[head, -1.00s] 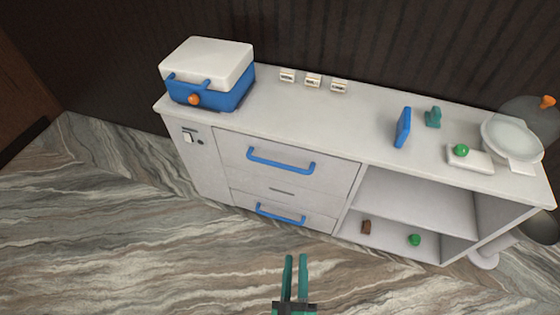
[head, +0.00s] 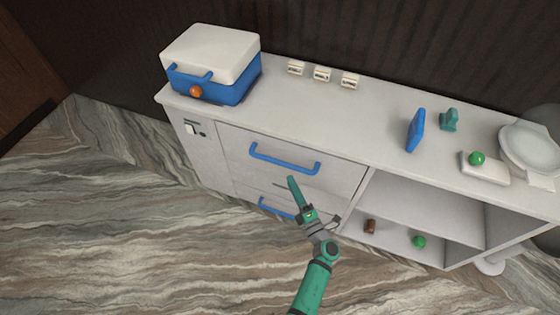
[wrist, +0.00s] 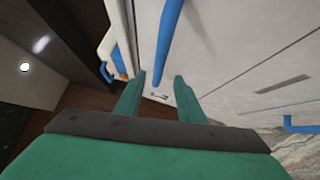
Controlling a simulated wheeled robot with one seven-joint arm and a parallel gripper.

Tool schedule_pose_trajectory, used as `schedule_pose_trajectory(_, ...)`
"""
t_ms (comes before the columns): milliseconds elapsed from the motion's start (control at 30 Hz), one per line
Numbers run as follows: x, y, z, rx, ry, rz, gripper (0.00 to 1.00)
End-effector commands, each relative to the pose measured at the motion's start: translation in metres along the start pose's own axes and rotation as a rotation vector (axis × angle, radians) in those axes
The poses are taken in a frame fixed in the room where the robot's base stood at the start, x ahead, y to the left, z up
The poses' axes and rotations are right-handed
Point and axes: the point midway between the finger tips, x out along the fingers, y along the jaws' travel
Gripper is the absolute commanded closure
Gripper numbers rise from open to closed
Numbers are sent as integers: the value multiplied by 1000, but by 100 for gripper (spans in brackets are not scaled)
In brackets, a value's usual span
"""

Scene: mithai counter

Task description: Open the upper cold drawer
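The upper cold drawer (head: 241,166) is a white front with a blue bar handle (head: 284,160), closed flush in the counter. In the wrist view the upper handle (wrist: 168,40) runs down from the top edge, ahead of the fingers. My gripper (head: 292,183) is in front of the drawer, just below the handle in the head view. In the wrist view my gripper's green fingers (wrist: 158,95) stand apart with nothing between them. The lower drawer's handle (head: 275,209) is partly hidden behind my gripper; it also shows in the wrist view (wrist: 300,127).
A blue and white cool box (head: 212,62) stands on the counter's left end. Three small labels (head: 322,74), a blue block (head: 415,131) and a scale (head: 528,148) stand on top. An open shelf (head: 420,207) is right of the drawers. The floor in front is clear.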

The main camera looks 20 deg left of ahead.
Motion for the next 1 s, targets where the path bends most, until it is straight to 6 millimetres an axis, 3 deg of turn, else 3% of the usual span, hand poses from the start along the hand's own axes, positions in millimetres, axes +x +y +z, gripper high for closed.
schedule_pose_trajectory(267, 37, 0, 7, 0, -12, 0, 64)
schedule_pose_trajectory(600, 92, 0, -3, 4, 4, 1, 64)
schedule_pose_trajectory(1000, 104, 0, -3, 4, 3, 1, 64)
